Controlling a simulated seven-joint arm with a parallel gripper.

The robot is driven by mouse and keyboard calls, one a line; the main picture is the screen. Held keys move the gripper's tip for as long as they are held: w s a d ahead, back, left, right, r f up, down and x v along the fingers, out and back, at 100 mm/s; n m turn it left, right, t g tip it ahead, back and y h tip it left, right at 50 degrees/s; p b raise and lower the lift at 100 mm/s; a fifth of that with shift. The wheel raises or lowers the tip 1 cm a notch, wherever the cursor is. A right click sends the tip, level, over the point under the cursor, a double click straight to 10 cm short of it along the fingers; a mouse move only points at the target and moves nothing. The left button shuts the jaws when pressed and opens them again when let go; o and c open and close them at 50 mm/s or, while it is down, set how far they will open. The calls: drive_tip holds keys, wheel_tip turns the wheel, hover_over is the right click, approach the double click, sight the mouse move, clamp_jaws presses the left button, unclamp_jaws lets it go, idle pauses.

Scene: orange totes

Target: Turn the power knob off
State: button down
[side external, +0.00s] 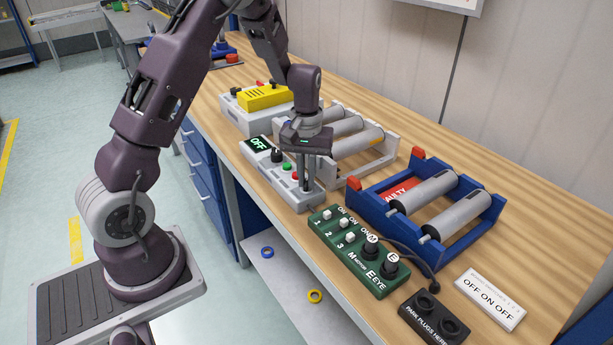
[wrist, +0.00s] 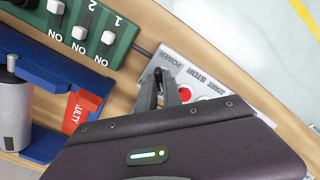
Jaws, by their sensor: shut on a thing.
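A light grey control box (side external: 309,202) sits on the bench's front edge. My gripper (side external: 306,187) points down over the box's near end. In the wrist view my gripper (wrist: 159,88) is shut on the small dark power knob (wrist: 157,75), beside the POWER lettering. The fingers hide most of the knob, so its exact angle cannot be told. The red button also shows in the wrist view (wrist: 185,93), beside the fingers.
A green switch box (side external: 352,262) with white switches and black plugs stands close by. A blue roller stand (side external: 470,236) with a red FAULTY tag and a grey roller stand (side external: 388,145) lie behind. A black plug holder (side external: 432,318) and a white label (side external: 489,299) are at lower right.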

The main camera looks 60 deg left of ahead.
sight(306, 181)
drive_tip(key=shift+w+r, duration=0.1)
idle(0.3)
drive_tip(key=c, duration=1.5)
unclamp_jaws()
wheel_tip(306, 181, up, 7)
drive_tip(key=s+d+r+m+t, duration=0.3)
drive_tip(key=s+d+r+m, duration=0.1)
drive_tip(key=s+d+r, duration=0.75)
drive_tip(key=s+d+r+m+t, duration=0.1)
drive_tip(key=s+m, duration=0.1)
drive_tip(key=s, duration=0.4)
drive_tip(key=s+d+r+m+t, duration=0.1)
drive_tip(key=s+m, duration=0.2)
drive_tip(key=s, duration=0.3)
drive_tip(key=shift+d+r+t, duration=0.3)
drive_tip(key=shift+d+r, duration=0.05)
